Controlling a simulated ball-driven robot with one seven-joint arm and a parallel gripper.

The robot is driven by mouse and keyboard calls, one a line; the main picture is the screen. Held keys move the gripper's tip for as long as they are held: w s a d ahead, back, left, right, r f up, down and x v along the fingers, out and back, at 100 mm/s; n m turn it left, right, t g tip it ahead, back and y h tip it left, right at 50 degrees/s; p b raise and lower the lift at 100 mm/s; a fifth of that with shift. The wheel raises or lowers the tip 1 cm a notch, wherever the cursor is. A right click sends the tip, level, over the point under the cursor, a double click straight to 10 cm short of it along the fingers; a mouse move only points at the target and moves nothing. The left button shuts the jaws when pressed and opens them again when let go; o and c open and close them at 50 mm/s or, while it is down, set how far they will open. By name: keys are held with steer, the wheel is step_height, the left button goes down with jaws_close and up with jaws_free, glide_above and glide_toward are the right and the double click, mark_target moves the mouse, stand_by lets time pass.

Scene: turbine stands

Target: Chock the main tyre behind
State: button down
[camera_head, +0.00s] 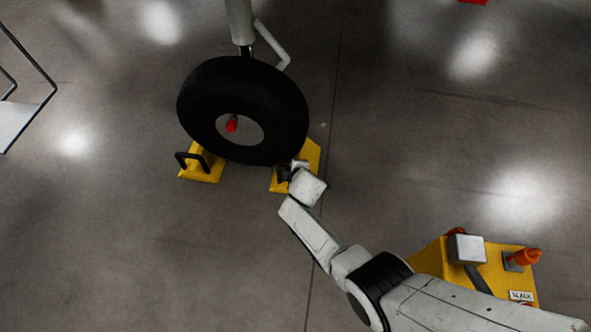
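The main tyre (195,99) is black with a grey hub and a red piece at its centre. It stands upright on the floor under a white strut. A yellow chock (204,174) with a black handle sits against the tyre's lower left. A second yellow chock (312,156) sits by the tyre's lower right, partly hidden by the tyre and my arm. My gripper (286,172) is at this right chock. Its fingers are small and partly hidden by my wrist, so I cannot tell whether they hold the chock's handle.
A metal-railed stand (42,98) is at the left edge. A red object (473,2) shows at the top. The floor left of the tyre is clear.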

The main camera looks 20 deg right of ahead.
steer(key=shift+w+a+r, duration=0.1)
steer(key=shift+w+a, duration=0.05)
steer(key=c, duration=1)
jaws_free()
steer(key=shift+o, duration=0.8)
steer(key=shift+s, duration=0.2)
steer(key=o, duration=0.5)
steer(key=shift+w, duration=0.1)
steer(key=shift+o, duration=0.2)
steer(key=shift+s+r+p, duration=0.25)
steer(key=shift+r+p, duration=0.1)
steer(key=shift+p, duration=0.15)
steer(key=d+p+v, duration=0.1)
steer(key=p+v, duration=0.6)
steer(key=v, duration=0.1)
steer(key=shift+a, duration=0.5)
steer(key=shift+s+f, duration=0.1)
steer(key=shift+s, duration=0.05)
